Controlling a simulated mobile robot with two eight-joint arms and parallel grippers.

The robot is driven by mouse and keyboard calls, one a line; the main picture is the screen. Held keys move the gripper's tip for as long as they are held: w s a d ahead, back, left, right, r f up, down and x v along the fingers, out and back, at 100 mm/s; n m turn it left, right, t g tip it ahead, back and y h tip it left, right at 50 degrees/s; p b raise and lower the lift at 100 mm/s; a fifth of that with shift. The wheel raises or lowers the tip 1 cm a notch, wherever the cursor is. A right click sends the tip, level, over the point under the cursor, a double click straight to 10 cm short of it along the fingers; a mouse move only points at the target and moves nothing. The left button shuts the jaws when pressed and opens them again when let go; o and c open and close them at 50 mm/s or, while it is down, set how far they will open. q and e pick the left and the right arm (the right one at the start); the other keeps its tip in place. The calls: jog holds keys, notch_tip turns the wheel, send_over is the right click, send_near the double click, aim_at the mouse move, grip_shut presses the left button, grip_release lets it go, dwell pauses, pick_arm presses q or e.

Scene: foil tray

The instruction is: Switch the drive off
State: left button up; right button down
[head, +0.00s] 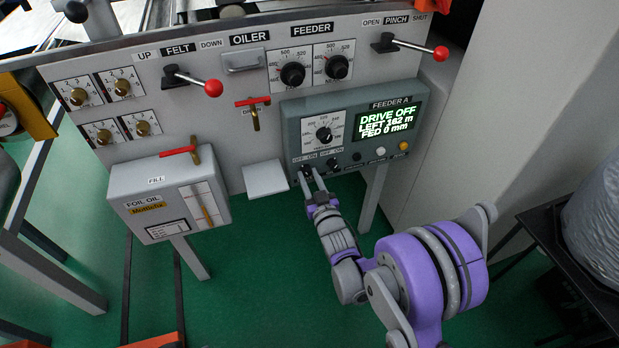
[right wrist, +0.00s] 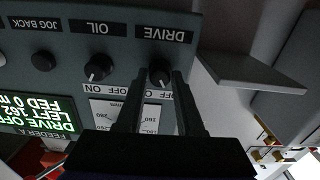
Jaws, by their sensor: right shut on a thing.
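The grey-green Feeder A control box (head: 290,125) hangs on the machine front. Its screen (head: 383,122) reads DRIVE OFF, LEFT 162 m, FED 0 mm. The black DRIVE knob (right wrist: 160,73) is under the box's dial, beside the similar OIL knob (right wrist: 98,68); the right wrist view is upside down. My right gripper (head: 309,174) reaches up to the box from below. In the right wrist view its two fingers (right wrist: 157,76) are shut on the DRIVE knob, one on each side. The knob's exact pointing is hard to tell. My left gripper is not in view.
The JOG BACK button (right wrist: 43,61) is beyond the OIL knob. A pale shelf (head: 265,178) juts out left of the box. The foil oil tank (head: 170,195) stands further left. Red-tipped levers (head: 213,88) stick out above. Green floor below is open.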

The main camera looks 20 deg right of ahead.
jog(key=c, duration=0.5)
grip_release()
jog(key=s, duration=1)
jog(key=shift+s+d+p, duration=0.15)
jog(key=shift+s+p, duration=0.25)
jog(key=shift+d, duration=0.1)
